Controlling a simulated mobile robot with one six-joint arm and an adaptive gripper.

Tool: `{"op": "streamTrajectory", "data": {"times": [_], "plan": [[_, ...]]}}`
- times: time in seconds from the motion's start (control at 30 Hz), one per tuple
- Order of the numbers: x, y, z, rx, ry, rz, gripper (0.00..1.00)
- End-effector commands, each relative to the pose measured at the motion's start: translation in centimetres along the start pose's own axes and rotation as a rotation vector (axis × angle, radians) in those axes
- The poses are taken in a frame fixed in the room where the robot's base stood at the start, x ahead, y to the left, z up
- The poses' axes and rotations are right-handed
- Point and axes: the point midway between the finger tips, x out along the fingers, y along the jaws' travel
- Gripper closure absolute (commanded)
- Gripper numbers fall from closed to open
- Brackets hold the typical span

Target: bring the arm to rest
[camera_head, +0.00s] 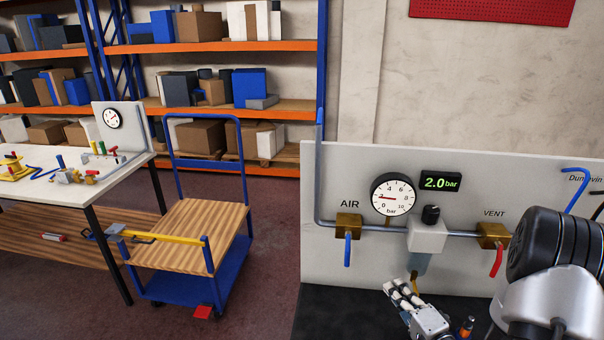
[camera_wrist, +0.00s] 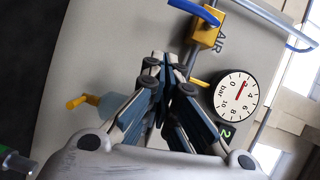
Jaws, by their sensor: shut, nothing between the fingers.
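My gripper (camera_head: 399,287) is in front of the white panel (camera_head: 330,180), low and below the regulator (camera_head: 428,236), in the head view. Its fingers are shut with nothing between them. The wrist view shows the fingers (camera_wrist: 167,68) together, pointing towards the panel beside the round gauge (camera_wrist: 236,95). Part of my arm covers the lower right of the head view. I cannot tell how far the fingertips are from the panel.
The panel carries the AIR valve with blue handle (camera_head: 347,248), the VENT valve with red handle (camera_head: 496,260) and a display (camera_head: 440,183) reading 2.0 bar. A dark bench top (camera_head: 340,325) lies below. A blue trolley (camera_head: 190,225) and white table (camera_head: 70,180) stand left.

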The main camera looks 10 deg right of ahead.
Motion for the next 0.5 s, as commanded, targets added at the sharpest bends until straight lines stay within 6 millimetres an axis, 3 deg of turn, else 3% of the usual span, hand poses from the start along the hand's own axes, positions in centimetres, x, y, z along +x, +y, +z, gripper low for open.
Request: {"op": "streamTrajectory", "data": {"times": [0.27,0.37,0.5], "plan": [[2.5,-4.0,-0.2,-0.469,-0.013,0.288,1.0],[2.0,-6.1,-0.2,-0.645,-0.019,0.419,1.0],[-0.2,-9.3,0.7,-0.836,-0.049,0.591,1.0]]}}
